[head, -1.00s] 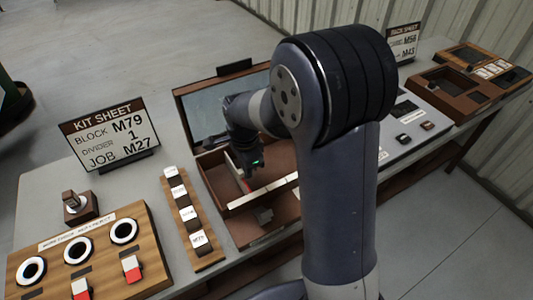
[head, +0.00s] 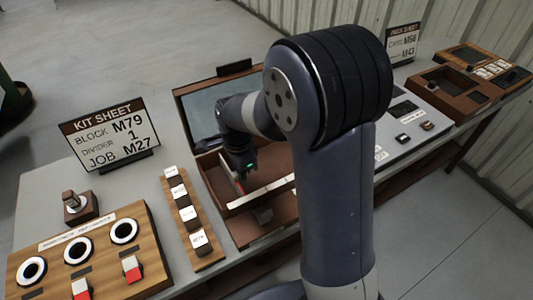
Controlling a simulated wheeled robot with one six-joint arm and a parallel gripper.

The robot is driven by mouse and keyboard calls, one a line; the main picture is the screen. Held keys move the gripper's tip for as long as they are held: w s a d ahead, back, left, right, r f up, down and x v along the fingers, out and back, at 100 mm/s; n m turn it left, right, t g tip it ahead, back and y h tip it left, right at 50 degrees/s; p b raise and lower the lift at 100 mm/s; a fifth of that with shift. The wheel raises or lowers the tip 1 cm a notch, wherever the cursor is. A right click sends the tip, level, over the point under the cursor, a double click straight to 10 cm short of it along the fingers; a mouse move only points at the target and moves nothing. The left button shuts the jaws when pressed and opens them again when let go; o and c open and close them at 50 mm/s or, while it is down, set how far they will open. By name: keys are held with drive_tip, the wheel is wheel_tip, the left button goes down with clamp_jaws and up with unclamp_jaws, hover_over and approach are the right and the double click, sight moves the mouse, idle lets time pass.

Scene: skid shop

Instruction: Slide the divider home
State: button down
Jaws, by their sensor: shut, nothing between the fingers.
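An open brown box (head: 206,171) stands mid-table, its lid (head: 200,115) raised at the back. A thin pale strip with a red end, apparently the divider (head: 228,168), stands in the left part of the box, running front to back. My gripper (head: 242,174) is shut and empty. It is down at the box, just right of the pale strip; I cannot tell whether they touch. My gripper hides part of the box's inside, and my arm covers its right side. The kit sheet (head: 109,134) reads block M79, divider 1, job M27.
A brown open tray or drawer (head: 240,232) with a small grey block (head: 263,215) lies before the box. A rack of labelled blocks (head: 188,215) stands to its left. A wooden panel with rings (head: 95,262) is at front left, a grey panel (head: 405,125) at right.

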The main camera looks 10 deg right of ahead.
drive_tip(key=shift+s+a, duration=0.2)
drive_tip(key=shift+a, duration=0.3)
drive_tip(key=shift+w+d, duration=0.15)
drive_tip(key=shift+d, duration=0.25)
wheel_tip(320, 180, up, 8)
drive_tip(key=p, duration=0.6)
idle(0.4)
wheel_tip(320, 180, down, 8)
drive_tip(key=b, duration=0.6)
drive_tip(key=shift+f, duration=0.1)
drive_tip(key=shift+a, duration=0.35)
drive_tip(key=shift+r, duration=0.2)
